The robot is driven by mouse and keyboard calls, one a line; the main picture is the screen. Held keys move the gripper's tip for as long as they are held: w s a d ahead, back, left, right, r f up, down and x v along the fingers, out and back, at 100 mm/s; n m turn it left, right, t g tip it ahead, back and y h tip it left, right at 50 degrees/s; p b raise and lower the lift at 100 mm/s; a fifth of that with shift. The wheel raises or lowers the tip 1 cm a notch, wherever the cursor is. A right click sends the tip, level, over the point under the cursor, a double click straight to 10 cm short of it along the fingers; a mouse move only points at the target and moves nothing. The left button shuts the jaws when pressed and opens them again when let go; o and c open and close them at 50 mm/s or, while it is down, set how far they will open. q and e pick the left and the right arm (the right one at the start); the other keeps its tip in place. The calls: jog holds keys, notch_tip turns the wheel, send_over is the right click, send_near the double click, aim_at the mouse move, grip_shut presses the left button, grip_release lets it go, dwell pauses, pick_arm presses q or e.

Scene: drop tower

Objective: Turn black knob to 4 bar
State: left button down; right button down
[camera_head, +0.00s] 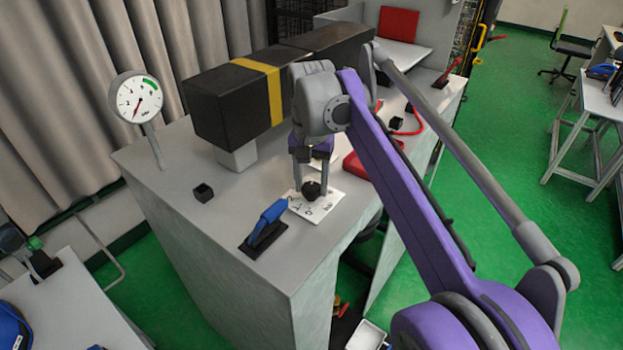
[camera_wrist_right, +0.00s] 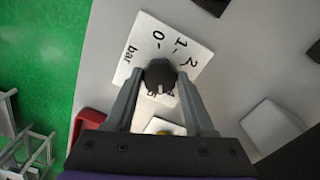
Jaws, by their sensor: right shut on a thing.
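The black knob (camera_head: 312,190) sits on a white dial plate (camera_head: 325,208) on top of the grey cabinet. In the right wrist view the knob (camera_wrist_right: 160,75) is between my fingertips, and the plate (camera_wrist_right: 135,50) shows the marks 0, 1, 2 and "bar"; other marks are partly hidden by the knob. My right gripper (camera_head: 311,180) points down and is shut on the knob. The round pressure gauge (camera_head: 137,98) stands on a post at the left of the cabinet, with a red needle pointing down-left and a green band at upper right. My left gripper is not in view.
A blue-handled lever (camera_head: 268,222) on a black base stands just left of the dial plate. A small black cube (camera_head: 203,192) lies farther left.

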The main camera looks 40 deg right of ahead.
aim_at(311, 186)
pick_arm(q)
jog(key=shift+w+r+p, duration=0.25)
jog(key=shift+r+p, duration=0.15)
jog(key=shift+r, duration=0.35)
pick_arm(e)
jog(key=shift+n, duration=1.9)
jog(key=shift+c, duration=1.3)
grip_release()
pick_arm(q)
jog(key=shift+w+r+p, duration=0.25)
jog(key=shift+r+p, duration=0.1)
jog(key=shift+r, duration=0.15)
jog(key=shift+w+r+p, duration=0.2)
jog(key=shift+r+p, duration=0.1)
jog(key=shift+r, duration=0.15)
pick_arm(e)
notch_tip(311, 186, up, 11)
jog(key=shift+f, duration=0.1)
